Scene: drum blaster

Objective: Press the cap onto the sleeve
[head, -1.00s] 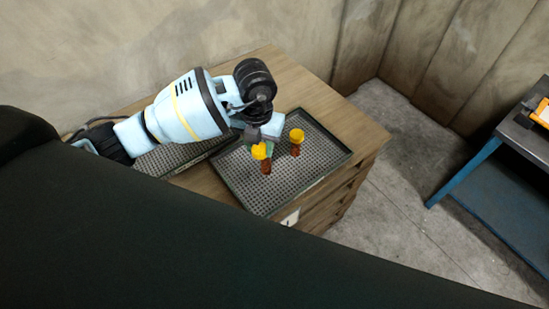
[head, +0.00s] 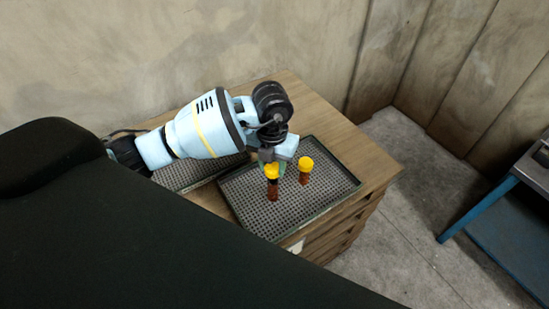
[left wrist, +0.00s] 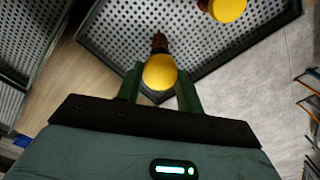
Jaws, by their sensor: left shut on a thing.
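My left gripper (head: 273,167) is shut on a yellow cap (head: 272,171), which also shows between the green fingers in the left wrist view (left wrist: 160,72). A brown sleeve (head: 273,192) is right under this cap in the head view. It shows just beyond the cap in the left wrist view (left wrist: 160,43). Cap and sleeve look in line, but I cannot tell if the cap is seated. A second sleeve (head: 304,179) stands upright to the right with a yellow cap (head: 306,163) on top. My right gripper is not in view.
The sleeves are over a dark perforated tray (head: 335,203) on a wooden cabinet (head: 350,150). Another perforated tray (head: 190,177) lies to the left, partly under my left arm. The tray's right part is bare. A blue-legged table (head: 478,207) stands apart at right.

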